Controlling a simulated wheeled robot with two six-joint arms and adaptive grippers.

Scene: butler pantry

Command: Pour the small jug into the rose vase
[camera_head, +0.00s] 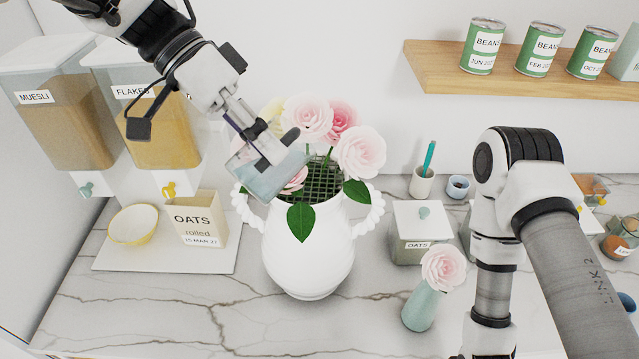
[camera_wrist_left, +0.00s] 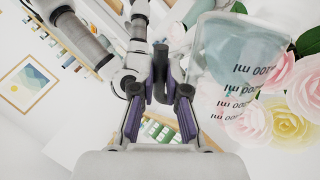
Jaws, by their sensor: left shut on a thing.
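The small jug (camera_head: 268,178) is clear, with bluish liquid inside, and is tilted over the mouth of the rose vase. Its ml markings show in the left wrist view (camera_wrist_left: 232,50). My left gripper (camera_head: 268,138) is shut on the jug, apparently at its handle, above the vase. The rose vase (camera_head: 308,250) is white, with beaded handles, a dark grid in its mouth and several pink and cream roses. The jug hides part of the mouth, and I cannot make out a stream. My right arm stands at the right; its gripper is out of view.
A teal bud vase (camera_head: 420,307) with one rose stands right of the rose vase. A lidded jar (camera_head: 421,232) is behind it. An oats box (camera_head: 199,218) and a bowl (camera_head: 133,225) stand on a white board at the left. The marble counter's front middle is clear.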

